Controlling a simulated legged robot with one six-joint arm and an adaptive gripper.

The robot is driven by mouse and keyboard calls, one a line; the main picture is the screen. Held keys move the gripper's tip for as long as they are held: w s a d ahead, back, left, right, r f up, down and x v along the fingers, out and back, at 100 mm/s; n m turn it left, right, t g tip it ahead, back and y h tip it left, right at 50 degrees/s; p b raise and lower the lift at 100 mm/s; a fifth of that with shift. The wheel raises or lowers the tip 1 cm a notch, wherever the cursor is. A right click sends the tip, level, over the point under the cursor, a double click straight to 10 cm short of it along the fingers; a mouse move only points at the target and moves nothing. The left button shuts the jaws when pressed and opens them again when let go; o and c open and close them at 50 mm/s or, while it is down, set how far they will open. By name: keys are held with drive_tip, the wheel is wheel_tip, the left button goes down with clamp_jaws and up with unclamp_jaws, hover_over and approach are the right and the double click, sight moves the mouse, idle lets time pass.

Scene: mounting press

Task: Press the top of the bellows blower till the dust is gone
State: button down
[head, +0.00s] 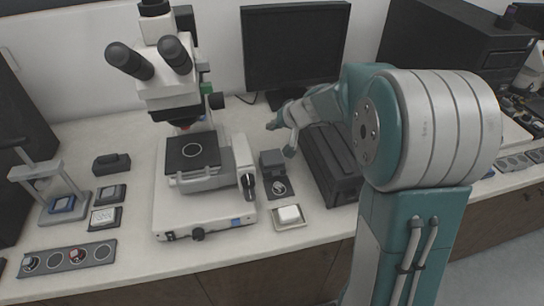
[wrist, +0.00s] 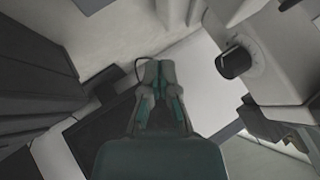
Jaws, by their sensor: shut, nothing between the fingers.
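A small dark block (head: 272,160), which looks like the bellows blower, stands on the bench right of the microscope. A dark plate (head: 279,187) with a round pale-marked area lies at its front; I cannot make out how much dust is on it. My gripper (head: 290,152) is above and slightly right of the block, apart from it as far as I can tell. In the wrist view its fingers (wrist: 158,72) are together with nothing between them. The block cannot be made out in the wrist view.
The microscope (head: 190,215) stands left; its knob (wrist: 235,62) shows in the wrist view. A dark case (head: 330,165) is close on the right, a monitor (head: 294,45) behind. A small tray (head: 290,224) with a white block is in front. A press frame (head: 45,185) stands far left.

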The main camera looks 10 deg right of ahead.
sight(270, 156)
drive_tip(key=shift+f, duration=4.4)
drive_tip(key=shift+f, duration=0.35)
drive_tip(key=shift+s+f, duration=0.1)
drive_tip(key=shift+f, duration=0.75)
drive_tip(key=shift+r, duration=1.3)
drive_tip(key=shift+r, duration=2.5)
